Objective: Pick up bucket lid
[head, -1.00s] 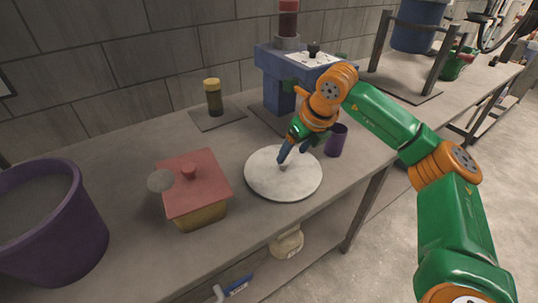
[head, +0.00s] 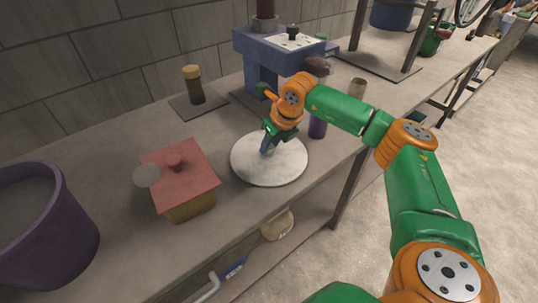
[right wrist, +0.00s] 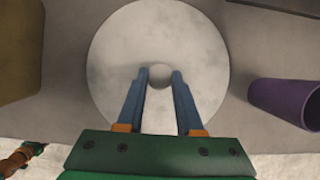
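The bucket lid is a round pale grey-white disc (head: 289,166) lying flat on the bench. It also shows in the right wrist view (right wrist: 200,35), with a small round knob (right wrist: 159,74) at its middle. My right gripper (head: 267,149) is over the middle of the lid, pointing down. The purple bucket (head: 78,232) stands upright and open-topped at the left end of the bench. My left gripper is not in view.
A red-topped box with a knob (head: 190,168) stands between the bucket and the lid. A purple cup (head: 317,128) stands close to the lid's right. A yellow-capped jar (head: 194,86) and a blue machine (head: 262,70) are behind. The bench's front edge is near the lid.

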